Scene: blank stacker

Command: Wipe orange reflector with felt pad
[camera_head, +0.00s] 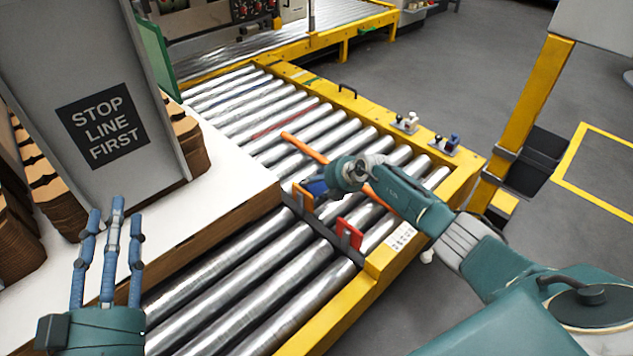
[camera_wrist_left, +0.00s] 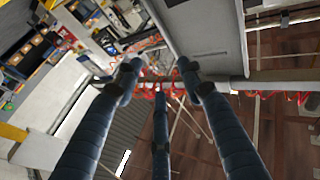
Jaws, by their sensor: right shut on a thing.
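A small orange plate (camera_head: 302,197), which looks like the orange reflector, stands on a dark bracket among the rollers. My right gripper (camera_head: 316,187) is just above and beside it; whether they touch is unclear. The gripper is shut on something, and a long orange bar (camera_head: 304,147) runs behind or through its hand. I cannot make out the felt pad; the hand may hide it. My left gripper (camera_head: 115,208) is open and empty at the lower left, with its blue fingers spread. They also show in the left wrist view (camera_wrist_left: 160,80), pointing at nothing close.
The roller conveyor (camera_head: 240,285) has a yellow frame. A white-topped table (camera_head: 215,185) and a grey "STOP LINE FIRST" panel (camera_head: 105,125) flank the left. A yellow post (camera_head: 535,95) stands right.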

